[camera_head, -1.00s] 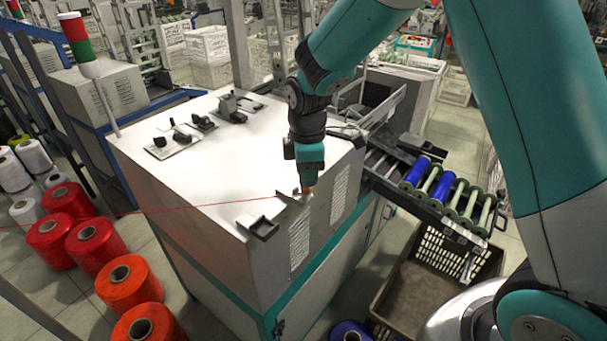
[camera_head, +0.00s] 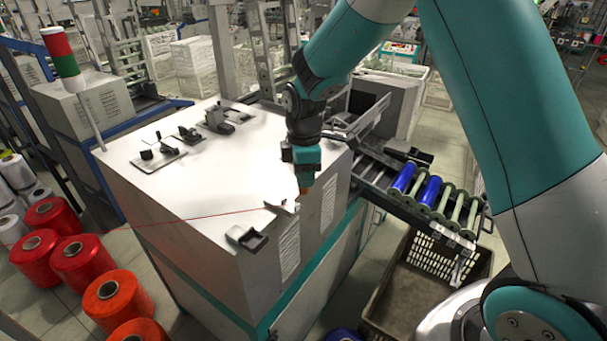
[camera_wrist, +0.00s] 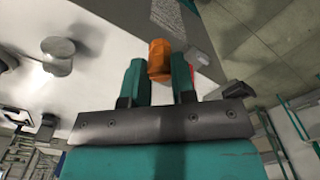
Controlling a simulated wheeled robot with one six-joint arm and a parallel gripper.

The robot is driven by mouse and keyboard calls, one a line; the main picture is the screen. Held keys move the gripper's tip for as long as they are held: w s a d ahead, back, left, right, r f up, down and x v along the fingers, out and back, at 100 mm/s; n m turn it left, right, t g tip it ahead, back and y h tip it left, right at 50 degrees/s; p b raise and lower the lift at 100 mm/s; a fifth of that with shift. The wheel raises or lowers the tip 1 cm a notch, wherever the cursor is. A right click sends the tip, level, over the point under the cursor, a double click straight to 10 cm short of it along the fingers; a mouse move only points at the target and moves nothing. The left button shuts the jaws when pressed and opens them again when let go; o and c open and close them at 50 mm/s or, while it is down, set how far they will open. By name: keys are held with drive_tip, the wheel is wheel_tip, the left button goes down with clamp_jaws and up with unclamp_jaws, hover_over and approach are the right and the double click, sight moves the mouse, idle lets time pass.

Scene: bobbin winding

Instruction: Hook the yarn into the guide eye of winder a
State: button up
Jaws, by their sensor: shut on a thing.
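The red yarn (camera_head: 200,217) runs from the left across the white machine top (camera_head: 200,165) to a small metal bracket (camera_head: 288,207) near the front right edge. The yarn's end reaches the bracket; whether it sits in an eye is too small to tell. My gripper (camera_head: 304,183) hangs just above and right of the bracket, pointing down. In the wrist view, its two teal fingers are shut on an orange piece (camera_wrist: 158,62). A small red part (camera_wrist: 195,57) shows beside the right finger. I cannot tell which fixture is the guide eye of winder a.
A small dark-edged tray (camera_head: 247,238) sits at the top's front edge. Several black fixtures (camera_head: 188,135) stand toward the back. Blue bobbins (camera_head: 428,190) lie on a rack at right, above a crate (camera_head: 385,310). Red and orange yarn cones (camera_head: 110,297) stand at left.

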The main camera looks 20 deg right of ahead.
drive_tip(key=shift+w+d+r+p, duration=0.15)
drive_tip(key=shift+d+r+p, duration=0.05)
drive_tip(key=shift+r+p, duration=0.9)
drive_tip(key=shift+w+d+r+p, duration=0.1)
drive_tip(key=shift+d+r+p, duration=0.1)
drive_tip(key=shift+r+p, duration=0.9)
drive_tip(key=shift+r+b, duration=0.15)
drive_tip(key=shift+b, duration=0.15)
